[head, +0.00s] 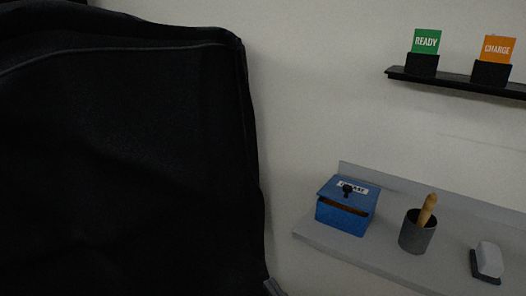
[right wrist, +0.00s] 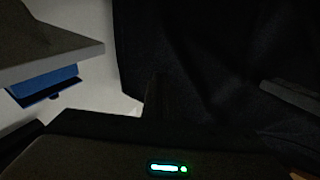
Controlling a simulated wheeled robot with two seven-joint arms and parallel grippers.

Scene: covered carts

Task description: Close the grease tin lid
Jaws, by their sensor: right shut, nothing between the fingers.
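The grease tin (head: 344,213) is a blue box on the grey shelf at the right of the head view. Its blue lid (head: 364,195) carries a white label and a black knob (head: 347,188) that partly hides the lettering. The lid is tilted, with a dark gap along the front, so it stands partly open. The right wrist view shows the blue tin (right wrist: 43,86) upside down at the left. Only a small grey tip of what seems my right gripper (head: 274,288) shows at the bottom of the head view. It is shut, empty and apart from the tin, lower and to its left.
A large black cover (head: 130,150) fills the left of the head view. Right of the tin stand a grey cup (head: 416,234) with a wooden handle and a grey-white block (head: 488,261). A black ledge (head: 455,84) with green and orange cards hangs above.

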